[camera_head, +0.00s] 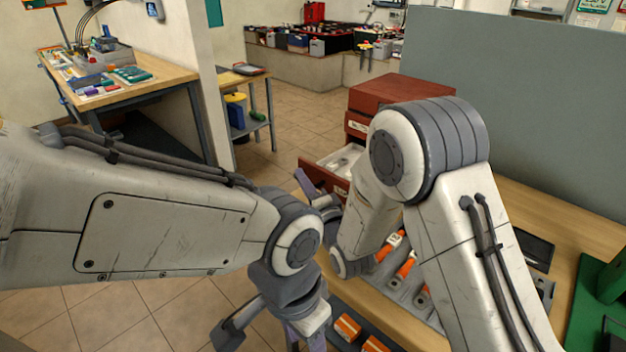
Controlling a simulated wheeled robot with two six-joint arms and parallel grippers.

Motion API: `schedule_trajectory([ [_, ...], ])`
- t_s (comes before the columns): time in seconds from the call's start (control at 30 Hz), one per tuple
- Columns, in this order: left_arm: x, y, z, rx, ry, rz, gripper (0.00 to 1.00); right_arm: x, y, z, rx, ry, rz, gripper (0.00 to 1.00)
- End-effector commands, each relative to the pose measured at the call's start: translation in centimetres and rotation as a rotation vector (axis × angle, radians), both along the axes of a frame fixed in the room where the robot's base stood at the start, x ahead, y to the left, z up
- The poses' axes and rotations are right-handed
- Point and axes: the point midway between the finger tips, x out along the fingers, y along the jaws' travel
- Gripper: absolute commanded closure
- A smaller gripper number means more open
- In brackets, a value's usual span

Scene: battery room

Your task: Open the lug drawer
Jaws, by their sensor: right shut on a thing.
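A red drawer cabinet (398,88) stands on the bench, partly hidden behind my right arm. One of its drawers (337,186) is pulled out to the left, and pale contents show inside it. I cannot read its label. My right gripper (312,188) is at the front of this open drawer, shut on what appears to be its handle; the grip itself is mostly hidden. My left gripper (264,335) hangs low at the bottom of the picture, fingers apart and empty, away from the cabinet.
The wooden bench (520,215) holds a grey tray (408,290) with orange-marked items, partly behind my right arm. Orange boxes (347,327) lie near the front. A grey partition (510,90) stands behind the bench. Tiled floor (150,318) is clear at the left.

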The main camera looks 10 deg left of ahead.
Motion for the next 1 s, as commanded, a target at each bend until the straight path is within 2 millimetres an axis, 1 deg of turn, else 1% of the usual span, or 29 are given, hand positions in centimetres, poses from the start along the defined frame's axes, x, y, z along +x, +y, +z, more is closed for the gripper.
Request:
schedule_trajectory([
  [0.37,0.0,0.0,0.0,0.0,0.0,0.0,0.5,-0.1,0.1,0.2,0.003,-0.006,-0.001,1.0],
  [0.4,0.0,0.0,0.0,0.0,0.0,0.0,0.5,-0.1,0.1,0.2,0.003,-0.006,-0.001,0.78],
  [0.43,0.0,0.0,0.0,0.0,0.0,0.0,0.5,-0.1,0.0,0.2,0.003,-0.006,-0.001,0.66],
  [0.47,0.0,0.0,0.0,0.0,0.0,0.0,0.5,-0.1,0.0,0.2,0.002,-0.005,-0.001,0.56],
  [0.83,0.0,0.0,-0.1,0.0,0.0,0.0,0.5,-0.3,-0.3,0.0,0.0,-0.002,-0.003,0.56],
  [0.93,0.0,0.0,-0.4,0.0,0.0,0.0,0.5,-1.2,-0.8,-0.2,0.0,-0.001,-0.003,0.56],
  [1.0,0.0,0.0,-0.7,0.0,0.0,0.0,0.5,-2.2,-1.5,-0.3,0.0,-0.001,-0.003,0.56],
])
